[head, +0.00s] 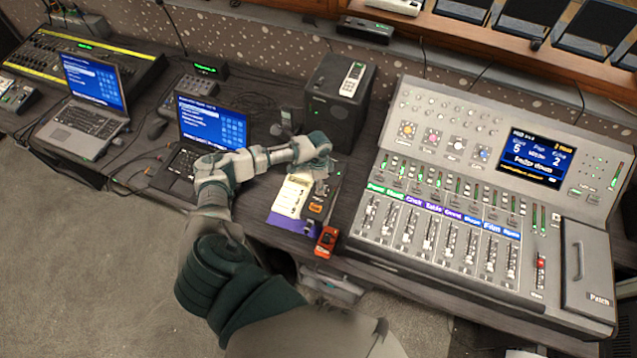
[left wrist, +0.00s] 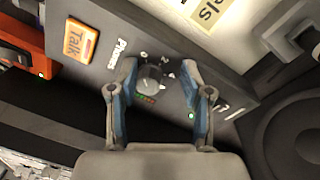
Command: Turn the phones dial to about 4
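The phones dial (left wrist: 151,78) is a dark round knob with a pale top on a dark box, beside the white word "Phones" and a ring of small numbers. My left gripper (left wrist: 160,82) is open, with one blue-padded finger on each side of the dial. Gaps show between the fingers and the knob; I cannot tell the exact dial setting. In the head view my left gripper (head: 318,150) is over the back of the small dark box (head: 335,185) and hides the dial there. My right gripper is not in view.
An orange Talk button (left wrist: 80,40) is on the same box. A speaker (head: 338,92) stands behind, and a large mixing console (head: 480,190) stands right.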

